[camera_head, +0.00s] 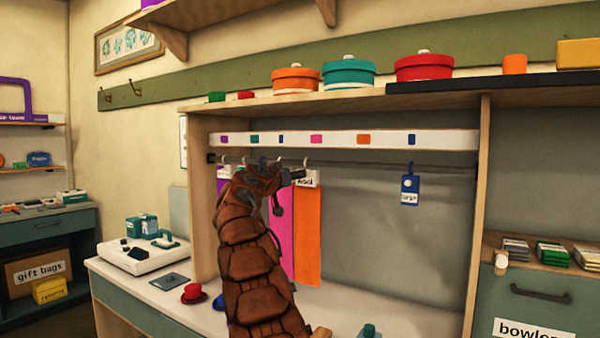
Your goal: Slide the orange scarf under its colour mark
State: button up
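The orange scarf (307,240) hangs from the rail (350,167) with a white tag reading "wool" at its top. It hangs left of the orange mark (363,139) on the white strip, roughly below the pink mark (316,139). A pink scarf (281,235) hangs directly to its left, partly behind my arm. My gripper (295,176) is at rail height by the top of the orange scarf, close to its hanger. The fingers are small and partly hidden by my wrist, so I cannot tell whether they are open or hold anything.
A blue tag (410,189) hangs farther right on the rail. The rail between it and the orange scarf is clear. Several other hangers sit left of my gripper. Round boxes (424,68) stand on the shelf above. A red hat (194,293) lies on the counter.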

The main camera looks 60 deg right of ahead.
jog(key=shift+w+d+p, duration=0.15)
jog(key=shift+d+p, duration=0.6)
jog(key=shift+d, duration=0.4)
jog(key=shift+w+d+p, duration=0.15)
jog(key=shift+d+p, duration=0.55)
jog(key=shift+d, duration=0.4)
jog(key=shift+c, duration=0.2)
jog(key=shift+f, duration=0.1)
grip_shut()
